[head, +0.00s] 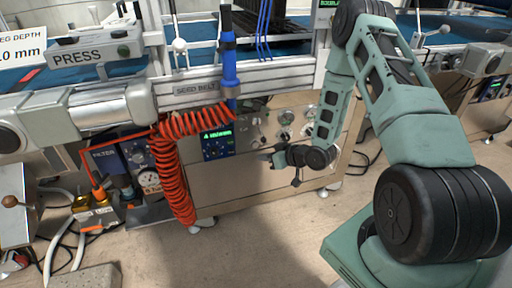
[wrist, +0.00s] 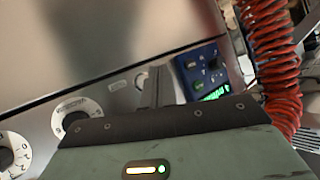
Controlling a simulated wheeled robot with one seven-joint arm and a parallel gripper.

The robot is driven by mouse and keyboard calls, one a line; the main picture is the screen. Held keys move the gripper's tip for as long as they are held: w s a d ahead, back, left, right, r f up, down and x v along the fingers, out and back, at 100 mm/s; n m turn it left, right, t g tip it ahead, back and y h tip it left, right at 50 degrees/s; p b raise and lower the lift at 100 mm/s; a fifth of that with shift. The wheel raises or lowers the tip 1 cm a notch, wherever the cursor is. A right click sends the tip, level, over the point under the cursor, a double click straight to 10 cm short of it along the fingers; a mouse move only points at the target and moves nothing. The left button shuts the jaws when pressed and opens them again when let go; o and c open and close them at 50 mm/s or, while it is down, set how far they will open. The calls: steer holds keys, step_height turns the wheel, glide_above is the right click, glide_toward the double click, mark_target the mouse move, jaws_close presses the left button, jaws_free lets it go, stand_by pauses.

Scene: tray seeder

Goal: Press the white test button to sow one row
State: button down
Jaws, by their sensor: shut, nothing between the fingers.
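My gripper (head: 268,157) is shut and empty in front of the machine's grey front panel (head: 230,178). In the wrist view its dark fingers (wrist: 157,86) point at the panel, just left of the blue control unit. A small pale round part (wrist: 142,81) on the panel shows right beside the fingers, partly hidden by them. It may be the white test button, but it is too small to tell. I cannot tell whether the fingers touch the panel. The blue control unit (head: 216,144) has a lit green display; it also shows in the wrist view (wrist: 202,72).
White dials (wrist: 76,113) sit on the panel near my gripper. A coiled red hose (head: 178,170) hangs left of the control unit, close to it in the wrist view. A blue vertical tube (head: 229,70) stands above. The floor in front (head: 270,240) is clear.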

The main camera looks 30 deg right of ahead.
mark_target(255, 145)
steer(key=shift+w+d, duration=0.25)
steer(key=shift+w, duration=0.6)
steer(key=shift+w+d, duration=0.2)
steer(key=shift+w, duration=0.65)
steer(key=shift+w, duration=0.1)
stand_by(0.7)
steer(key=shift+w+d, duration=0.1)
steer(key=shift+w, duration=0.2)
steer(key=shift+w+d, duration=0.1)
steer(key=shift+w, duration=0.25)
stand_by(0.5)
steer(key=shift+w+d+r, duration=0.15)
steer(key=shift+w+r, duration=0.15)
steer(key=shift+w, duration=0.35)
stand_by(0.5)
steer(key=shift+s+a+r+p, duration=0.2)
steer(key=shift+s+p, duration=0.35)
steer(key=shift+s, duration=0.1)
steer(key=shift+s+a+f, duration=0.1)
steer(key=shift+s+f, duration=0.1)
steer(key=shift+s, duration=0.2)
